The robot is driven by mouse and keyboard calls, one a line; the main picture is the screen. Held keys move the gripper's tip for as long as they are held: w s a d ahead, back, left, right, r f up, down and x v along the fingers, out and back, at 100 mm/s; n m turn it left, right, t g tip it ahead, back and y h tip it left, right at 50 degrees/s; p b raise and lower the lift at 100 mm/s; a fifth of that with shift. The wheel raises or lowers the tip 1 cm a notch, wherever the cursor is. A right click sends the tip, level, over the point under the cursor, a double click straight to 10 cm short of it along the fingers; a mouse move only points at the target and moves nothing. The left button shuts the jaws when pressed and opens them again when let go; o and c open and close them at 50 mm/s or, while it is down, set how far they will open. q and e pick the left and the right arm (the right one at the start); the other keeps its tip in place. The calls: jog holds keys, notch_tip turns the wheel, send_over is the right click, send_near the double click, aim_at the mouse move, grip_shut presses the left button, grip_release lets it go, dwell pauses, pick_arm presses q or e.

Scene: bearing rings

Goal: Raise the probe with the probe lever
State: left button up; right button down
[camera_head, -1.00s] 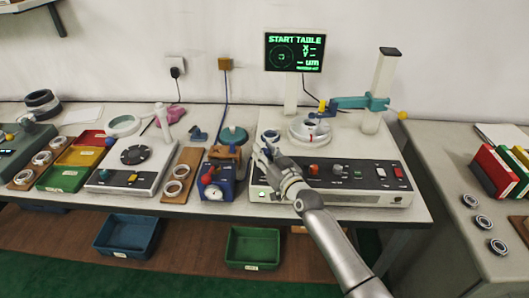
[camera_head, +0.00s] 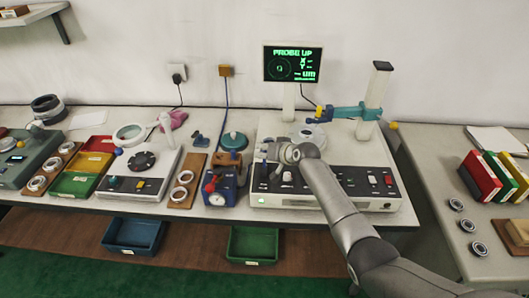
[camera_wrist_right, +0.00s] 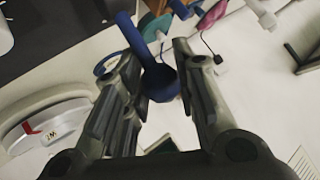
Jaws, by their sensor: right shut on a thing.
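My right gripper (camera_head: 268,151) is over the left part of the measuring machine's panel, its fingers partly hidden by my wrist in the head view. In the right wrist view its fingers (camera_wrist_right: 155,60) are closed about a blue lever-like piece (camera_wrist_right: 161,82) with a rounded end. I cannot tell for sure that this is the probe lever. The probe arm (camera_head: 345,112) is teal and reaches left from the upright column (camera_head: 374,95), above the round table (camera_head: 308,135). A yellow ball (camera_head: 393,126) sits right of the column. My left gripper is not in view.
The screen (camera_head: 292,63) reads PROBE UP. A blue gauge stand (camera_head: 222,188) stands close left of the machine. Coloured bins (camera_head: 75,184) and rings on wooden boards are further left.

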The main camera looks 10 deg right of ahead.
jog(key=shift+w+d+f+m+g+b, duration=0.1)
jog(key=shift+w+f+m+g+b, duration=0.15)
jog(key=shift+w+m+g+b, duration=0.4)
jog(key=shift+s+n+g, duration=0.1)
jog(key=shift+n+g, duration=0.15)
jog(key=c, duration=1.2)
grip_release()
jog(key=shift+o, duration=0.2)
jog(key=shift+d+r, duration=0.1)
jog(key=v, duration=1.1)
jog(key=shift+s+d, duration=0.15)
jog(key=shift+s, duration=0.2)
jog(key=shift+r, duration=0.15)
